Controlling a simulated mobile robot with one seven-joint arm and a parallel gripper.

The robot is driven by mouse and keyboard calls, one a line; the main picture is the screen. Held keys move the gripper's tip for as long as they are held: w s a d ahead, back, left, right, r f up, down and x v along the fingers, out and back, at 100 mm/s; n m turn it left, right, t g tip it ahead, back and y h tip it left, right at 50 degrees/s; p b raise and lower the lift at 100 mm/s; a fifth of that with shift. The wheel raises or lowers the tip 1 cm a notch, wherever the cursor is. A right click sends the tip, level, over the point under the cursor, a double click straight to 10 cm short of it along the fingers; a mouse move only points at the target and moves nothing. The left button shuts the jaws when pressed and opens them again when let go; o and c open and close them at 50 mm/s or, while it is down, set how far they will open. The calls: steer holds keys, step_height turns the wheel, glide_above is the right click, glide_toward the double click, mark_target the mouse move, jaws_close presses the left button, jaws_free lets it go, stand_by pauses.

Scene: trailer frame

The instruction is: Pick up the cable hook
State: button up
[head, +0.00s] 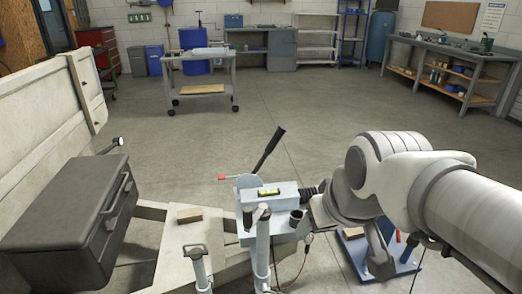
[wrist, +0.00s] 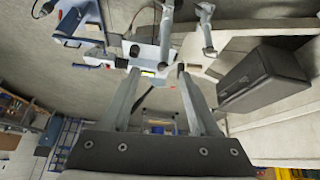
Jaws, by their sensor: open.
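I cannot tell surely which part is the cable hook. A small dark fitting with a thin cable (head: 308,239) hangs beside the trailer's grey winch head (head: 283,191). A metal post with a T-shaped top (head: 194,252) and a second post (head: 262,248) stand in front. The grey head (wrist: 143,54) shows beyond the fingertips. In the head view, my arm largely hides the gripper, right of the grey head.
A dark toolbox (head: 70,220) sits on the left of the trailer frame. A wooden block (head: 189,215) lies on the frame. A black lever (head: 268,150) rises behind the head. A blue plate (head: 355,255) lies below my arm. Open floor lies beyond, before a wheeled cart (head: 200,55).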

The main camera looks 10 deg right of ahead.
steer(key=w+d+f+n, duration=0.2)
steer(key=w, duration=0.8)
steer(key=n+t+h+b, duration=0.15)
steer(key=n+t, duration=0.55)
steer(key=n, duration=2.4)
glide_above(308, 246)
steer(key=s+a, duration=0.2)
steer(key=s, duration=1.3)
step_height(308, 246, down, 54)
steer(key=shift+h, duration=0.25)
steer(key=b+x, duration=0.4)
steer(key=x, duration=0.7)
steer(key=shift+w+d+b, duration=0.1)
steer(key=shift+d+b, duration=0.05)
steer(key=shift+b, duration=0.15)
steer(key=shift+r+b+x, duration=0.1)
steer(key=shift+b+x, duration=0.7)
steer(key=shift+x, duration=0.5)
steer(key=shift+r+b+x, duration=0.15)
steer(key=shift+b+x, duration=0.6)
steer(key=shift+x, duration=0.6)
steer(key=shift+w, duration=0.55)
